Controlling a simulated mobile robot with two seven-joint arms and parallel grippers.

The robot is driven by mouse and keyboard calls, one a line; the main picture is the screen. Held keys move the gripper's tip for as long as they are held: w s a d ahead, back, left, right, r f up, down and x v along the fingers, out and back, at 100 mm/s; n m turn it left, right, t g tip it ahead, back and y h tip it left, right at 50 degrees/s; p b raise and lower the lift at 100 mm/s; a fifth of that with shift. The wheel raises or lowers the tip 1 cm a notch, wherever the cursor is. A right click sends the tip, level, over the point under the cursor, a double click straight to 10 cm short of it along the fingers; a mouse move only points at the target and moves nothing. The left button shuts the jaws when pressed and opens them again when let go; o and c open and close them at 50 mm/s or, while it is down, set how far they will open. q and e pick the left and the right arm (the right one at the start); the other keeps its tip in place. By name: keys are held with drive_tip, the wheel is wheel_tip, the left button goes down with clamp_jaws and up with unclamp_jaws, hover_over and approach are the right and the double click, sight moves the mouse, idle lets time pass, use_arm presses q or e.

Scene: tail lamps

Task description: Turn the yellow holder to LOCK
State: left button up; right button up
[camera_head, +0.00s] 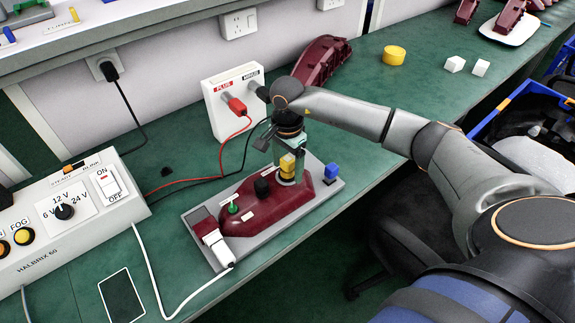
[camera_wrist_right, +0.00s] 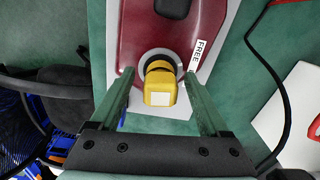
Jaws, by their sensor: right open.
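The yellow holder (camera_head: 287,166) sits in a round grey socket at the far end of the dark-red tail lamp (camera_head: 262,209). In the right wrist view the holder (camera_wrist_right: 160,88) shows a pale square on its end, and a FREE label (camera_wrist_right: 199,54) lies on the lamp to its right. I cannot read a LOCK label. My right gripper (camera_wrist_right: 160,76) is open, with its green fingers on either side of the holder and a visible gap to each. In the head view the right gripper (camera_head: 284,150) comes down over the holder and partly hides it.
The lamp rests on a grey plate (camera_head: 245,248) with a blue block (camera_head: 331,172), black (camera_head: 262,188) and green (camera_head: 233,208) parts, and a white connector (camera_head: 219,250). A white PLUS/MINUS box (camera_head: 225,115) with cables stands behind. A control box (camera_head: 70,215) and phone (camera_head: 121,297) lie left.

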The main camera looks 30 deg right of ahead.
wheel_tip(320, 180, up, 12)
drive_tip(key=shift+r+b, duration=0.2)
drive_tip(key=shift+b, duration=0.1)
idle(1.8)
